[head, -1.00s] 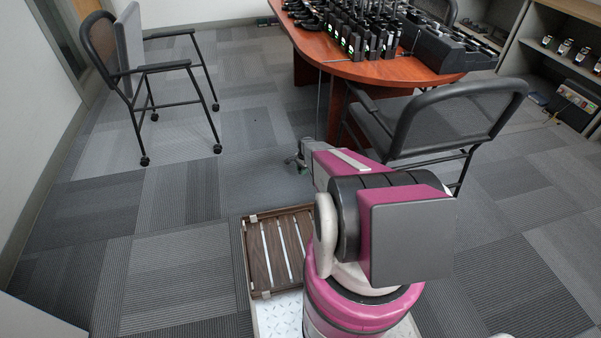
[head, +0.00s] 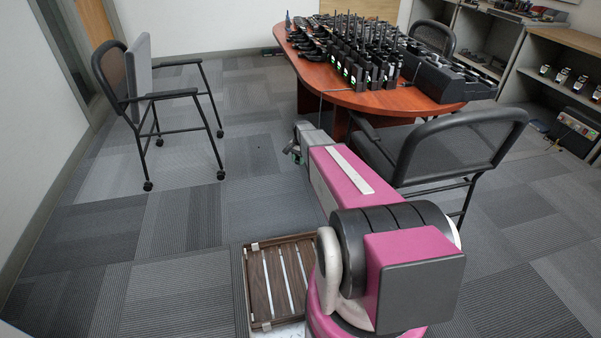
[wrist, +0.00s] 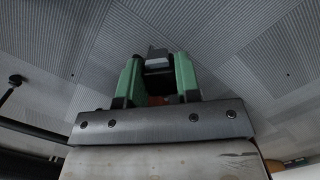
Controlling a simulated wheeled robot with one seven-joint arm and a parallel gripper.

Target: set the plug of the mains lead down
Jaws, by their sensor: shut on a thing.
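In the wrist view the plug of the mains lead (wrist: 157,54), a small dark block with a lighter grey face, sits between the green fingers of my gripper (wrist: 158,76). The fingers are shut on it, and carpet shows beyond. In the head view my gripper (head: 292,150) is small, at the far end of my arm, in front of the table and left of the near chair. The plug is too small to make out there. A thin dark line (head: 320,103) runs down at the table's front edge; I cannot tell whether it is the lead.
The wooden table (head: 390,102) holds many radios (head: 360,62) and a black charger unit (head: 440,75). A chair (head: 455,150) stands close on the right of my arm, another chair (head: 150,95) at the left. Shelves (head: 560,75) stand at the right. Carpet (head: 190,215) is clear at left.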

